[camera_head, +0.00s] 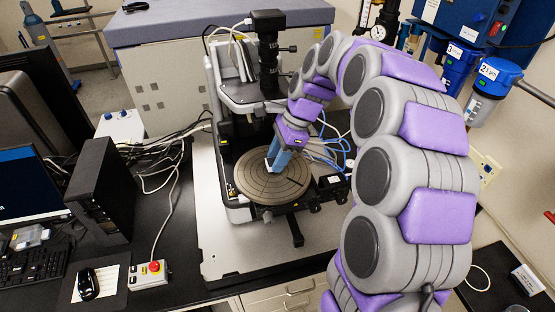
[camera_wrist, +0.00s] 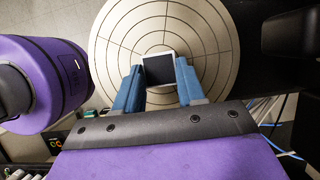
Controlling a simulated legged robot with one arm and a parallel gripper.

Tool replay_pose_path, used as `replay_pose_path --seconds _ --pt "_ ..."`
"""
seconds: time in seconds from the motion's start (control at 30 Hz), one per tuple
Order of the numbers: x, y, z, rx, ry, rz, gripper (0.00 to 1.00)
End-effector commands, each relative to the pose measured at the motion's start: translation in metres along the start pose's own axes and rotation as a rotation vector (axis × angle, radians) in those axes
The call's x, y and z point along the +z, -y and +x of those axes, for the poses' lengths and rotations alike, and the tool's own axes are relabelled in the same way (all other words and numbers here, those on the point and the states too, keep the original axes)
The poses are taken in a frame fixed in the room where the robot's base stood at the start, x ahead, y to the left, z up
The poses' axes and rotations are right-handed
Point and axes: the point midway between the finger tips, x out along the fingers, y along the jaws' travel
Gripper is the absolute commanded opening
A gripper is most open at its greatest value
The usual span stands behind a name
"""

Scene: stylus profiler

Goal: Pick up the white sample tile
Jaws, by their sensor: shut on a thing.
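The sample tile (camera_wrist: 158,68) is a small square in the wrist view, with a dark face and a thin white edge. My gripper (camera_wrist: 158,74) has its two blue fingers closed against the tile's left and right sides. In the head view my gripper (camera_head: 277,162) points down over the round stage (camera_head: 250,186), and a small white piece of the tile (camera_head: 269,165) shows beside the fingers. The tile is over the middle of the stage, which also shows in the wrist view (camera_wrist: 215,40). I cannot tell whether the tile touches the stage.
The profiler's dark column (camera_head: 268,50) stands just behind the stage. Cables (camera_head: 325,150) hang to the right of my gripper. A control box with a red button (camera_head: 153,273), a mouse (camera_head: 88,284) and a black computer case (camera_head: 103,190) are on the left. The pale base plate (camera_head: 235,250) is clear in front.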

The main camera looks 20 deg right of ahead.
Motion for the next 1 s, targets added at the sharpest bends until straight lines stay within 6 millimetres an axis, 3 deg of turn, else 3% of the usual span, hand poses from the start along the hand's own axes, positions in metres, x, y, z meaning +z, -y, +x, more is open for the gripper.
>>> replay_pose_path --seconds 0.2,0.47,0.67,1.0 --pt "0.007 0.001 -0.02 -0.006 -0.002 -0.001 0.1" --pt "0.012 -0.023 -0.019 -0.005 -0.001 -0.001 0.1" --pt "0.018 -0.049 -0.019 -0.003 -0.001 -0.001 0.1" --pt "0.033 -0.114 -0.019 -0.005 -0.001 0.0 0.1"
